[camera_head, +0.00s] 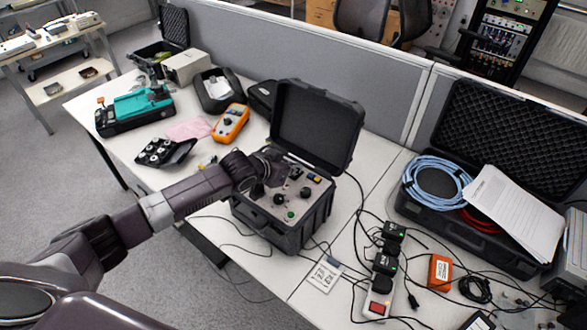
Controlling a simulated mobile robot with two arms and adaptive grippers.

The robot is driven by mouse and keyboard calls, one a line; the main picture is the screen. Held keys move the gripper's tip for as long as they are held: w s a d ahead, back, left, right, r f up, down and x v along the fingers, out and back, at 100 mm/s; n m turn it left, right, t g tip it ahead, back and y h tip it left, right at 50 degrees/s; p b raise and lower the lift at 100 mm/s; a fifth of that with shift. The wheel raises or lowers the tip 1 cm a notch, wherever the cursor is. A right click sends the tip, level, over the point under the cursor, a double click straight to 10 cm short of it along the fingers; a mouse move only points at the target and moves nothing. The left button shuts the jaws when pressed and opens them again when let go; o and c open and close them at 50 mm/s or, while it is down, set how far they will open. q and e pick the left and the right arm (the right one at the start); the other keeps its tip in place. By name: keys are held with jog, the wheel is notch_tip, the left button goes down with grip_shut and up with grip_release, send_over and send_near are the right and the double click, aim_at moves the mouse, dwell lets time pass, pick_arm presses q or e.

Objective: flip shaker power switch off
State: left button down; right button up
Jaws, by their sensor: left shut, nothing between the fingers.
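The shaker (272,231) is a dark case with its lid (318,122) open, standing on the white table. Its light top panel (303,204) carries several black knobs, a green button (290,215) and a small orange-yellow part (314,178) near the far right corner. My left arm comes in from the left, and my left gripper (281,161) is over the far part of the panel, in front of the open lid. It is shut and empty. The gripper hides part of the panel, and I cannot make out which control is the power switch. My right gripper is not in view.
An orange multimeter (231,123) and a teal device (144,104) stand behind my left arm. To the right are a power strip (377,302) with black adapters, an orange box (440,271), loose cables and an open case (470,240) with coiled hoses. A grey partition (390,95) bounds the table's back.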

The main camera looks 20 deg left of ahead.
pick_arm(q)
jog(key=shift+w+d+r, duration=0.15)
jog(key=shift+w+d, duration=0.05)
jog(key=shift+w, duration=0.25)
jog(key=shift+r, duration=0.2)
jog(key=r+p, duration=0.4)
jog(key=shift+w, duration=0.2)
jog(key=shift+s+r, duration=0.1)
jog(key=shift+s, duration=0.1)
jog(key=w+r+b+v, duration=0.1)
jog(key=b+v, duration=0.1)
jog(key=v, duration=0.7)
jog(key=shift+d+r, duration=0.25)
jog(key=shift+r, duration=0.15)
jog(key=shift+w, duration=0.15)
